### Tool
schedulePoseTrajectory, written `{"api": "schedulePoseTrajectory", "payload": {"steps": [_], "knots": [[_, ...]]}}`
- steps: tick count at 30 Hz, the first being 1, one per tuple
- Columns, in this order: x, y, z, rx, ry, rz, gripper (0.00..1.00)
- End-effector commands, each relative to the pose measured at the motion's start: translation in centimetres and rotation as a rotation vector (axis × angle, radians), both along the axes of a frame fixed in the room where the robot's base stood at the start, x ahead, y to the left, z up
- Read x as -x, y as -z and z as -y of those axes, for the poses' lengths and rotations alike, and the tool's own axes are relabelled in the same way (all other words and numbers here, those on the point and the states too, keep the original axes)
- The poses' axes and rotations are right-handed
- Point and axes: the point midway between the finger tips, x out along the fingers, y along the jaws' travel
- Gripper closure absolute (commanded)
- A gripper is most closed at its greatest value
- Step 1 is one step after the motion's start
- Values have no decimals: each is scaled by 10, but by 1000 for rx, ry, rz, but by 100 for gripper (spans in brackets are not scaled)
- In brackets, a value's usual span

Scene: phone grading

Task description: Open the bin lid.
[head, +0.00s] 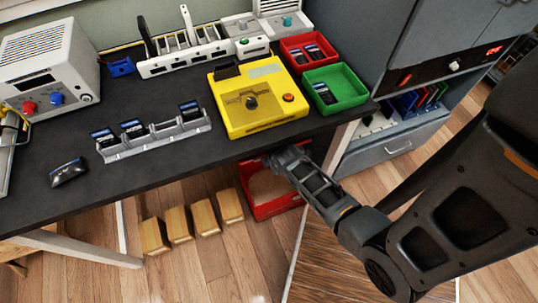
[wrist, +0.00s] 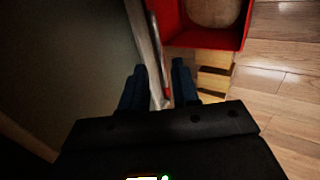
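The red bin (head: 277,208) stands on the floor under the table's front edge, and its tan inside shows from above. It also shows at the top of the wrist view, with its red wall (wrist: 205,39) around a tan inside. I cannot make out a separate lid for certain. My gripper (head: 280,157) is at the table's front edge, above the bin's back part. In the wrist view its two dark blue fingers (wrist: 159,75) are apart. A thin pale strip with a red end (wrist: 157,45) shows between them; I cannot tell whether it is the lid's edge or touches them.
The black table (head: 190,165) overhangs the bin; a yellow device (head: 265,120), a red tray (head: 293,40) and a green tray (head: 350,78) stand on it. Several wooden blocks (head: 179,224) are on the floor left of the bin. A grey cabinet (head: 385,150) stands right.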

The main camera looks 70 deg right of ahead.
Motion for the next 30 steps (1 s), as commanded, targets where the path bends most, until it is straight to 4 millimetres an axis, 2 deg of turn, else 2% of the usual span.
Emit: {"api": "schedulePoseTrajectory", "payload": {"steps": [6,15,20,23,25,30], "knots": [[6,-17,-8,1,-1,0,70],[7,-18,-9,1,0,1,70],[8,-20,-15,-2,2,14,84],[9,-26,-32,-8,12,57,94],[11,-35,-51,-18,22,112,100],[24,-71,-105,-70,60,286,100]]}}
